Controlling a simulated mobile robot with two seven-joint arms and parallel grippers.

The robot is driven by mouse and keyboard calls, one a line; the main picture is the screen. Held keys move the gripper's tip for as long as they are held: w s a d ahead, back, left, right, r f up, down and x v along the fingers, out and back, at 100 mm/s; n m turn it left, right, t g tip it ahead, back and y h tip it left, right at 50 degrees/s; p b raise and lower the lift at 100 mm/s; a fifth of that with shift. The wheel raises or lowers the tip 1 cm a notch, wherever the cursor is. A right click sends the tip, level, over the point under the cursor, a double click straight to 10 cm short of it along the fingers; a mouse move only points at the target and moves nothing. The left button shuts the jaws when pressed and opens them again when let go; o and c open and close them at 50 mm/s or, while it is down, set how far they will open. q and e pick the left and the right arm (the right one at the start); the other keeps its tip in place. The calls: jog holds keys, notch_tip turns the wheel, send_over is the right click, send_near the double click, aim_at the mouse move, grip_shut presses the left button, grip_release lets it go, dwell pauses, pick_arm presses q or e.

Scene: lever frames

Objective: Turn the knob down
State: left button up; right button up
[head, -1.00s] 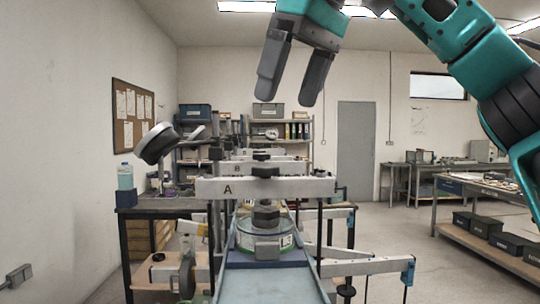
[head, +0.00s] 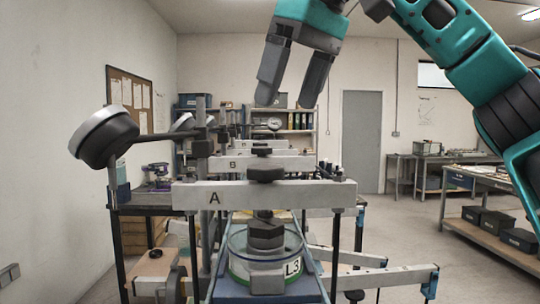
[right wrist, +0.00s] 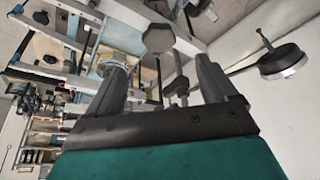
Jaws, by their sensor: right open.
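A dark knob (head: 266,173) sits on top of the grey beam marked A (head: 300,194), near its middle. Below the beam, a dark faceted block (head: 266,233) stands over a round clear-walled dish labelled L3 (head: 292,268). My right gripper (head: 290,104) hangs fingers-down, open and empty, above and apart from the knob. In the right wrist view, a dark faceted knob (right wrist: 158,39) shows beyond and between the open fingers (right wrist: 165,78). My left gripper is not in view.
A large round black-and-white weight (head: 104,136) sticks out at the left of frame A. More beams, one marked B (head: 270,162), stand behind. A lower bar with a blue end (head: 390,278) reaches out at the right.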

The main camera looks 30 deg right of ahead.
aim_at(267, 166)
jog(key=x, duration=1)
jog(key=shift+w+f, duration=0.2)
jog(key=shift+f, duration=0.1)
jog(key=c, duration=1.1)
